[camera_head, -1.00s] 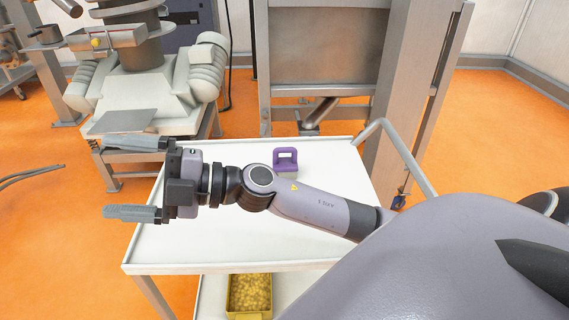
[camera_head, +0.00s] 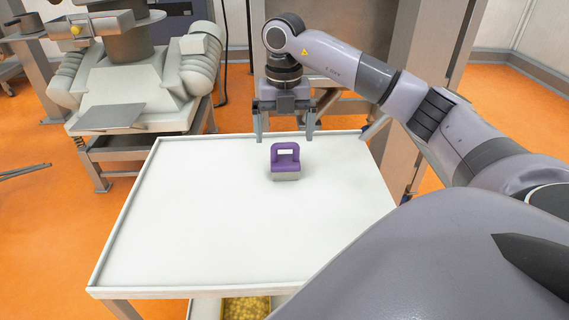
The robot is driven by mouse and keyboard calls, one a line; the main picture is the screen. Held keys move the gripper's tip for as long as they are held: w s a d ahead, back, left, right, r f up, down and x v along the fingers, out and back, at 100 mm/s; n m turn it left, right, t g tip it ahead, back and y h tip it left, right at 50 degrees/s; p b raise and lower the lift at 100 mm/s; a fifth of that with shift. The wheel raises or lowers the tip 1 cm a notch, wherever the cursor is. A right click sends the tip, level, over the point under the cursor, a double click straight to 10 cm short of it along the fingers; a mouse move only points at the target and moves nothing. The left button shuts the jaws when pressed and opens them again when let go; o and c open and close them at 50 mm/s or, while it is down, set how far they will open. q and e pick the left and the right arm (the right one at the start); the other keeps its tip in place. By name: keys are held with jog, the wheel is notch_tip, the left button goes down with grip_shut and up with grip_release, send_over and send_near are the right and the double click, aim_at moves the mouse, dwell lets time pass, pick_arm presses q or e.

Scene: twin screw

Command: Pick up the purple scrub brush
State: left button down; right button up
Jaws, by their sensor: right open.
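The purple scrub brush (camera_head: 285,168) stands on the white cart top (camera_head: 190,220), toward its far edge, with its looped handle upward and pale bristles down. My right gripper (camera_head: 284,140) points downward with its two fingers spread apart and nothing between them. In the picture its fingertips are just above and to either side of the brush handle. I cannot tell the exact gap in depth between fingers and brush. My left gripper is not in the picture.
The cart top has a low raised rim and is otherwise clear. A yellow bin (camera_head: 245,308) sits on the shelf below. A large machine (camera_head: 130,85) stands behind on the left, and a metal frame (camera_head: 420,100) stands behind on the right.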

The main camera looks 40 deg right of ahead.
aim_at(285, 160)
jog(key=shift+s+f, duration=0.15)
jog(key=shift+f, duration=0.15)
jog(key=f, duration=0.6)
jog(key=shift+s+a+f, duration=0.2)
jog(key=shift+s+f, duration=0.05)
jog(key=c, duration=1.2)
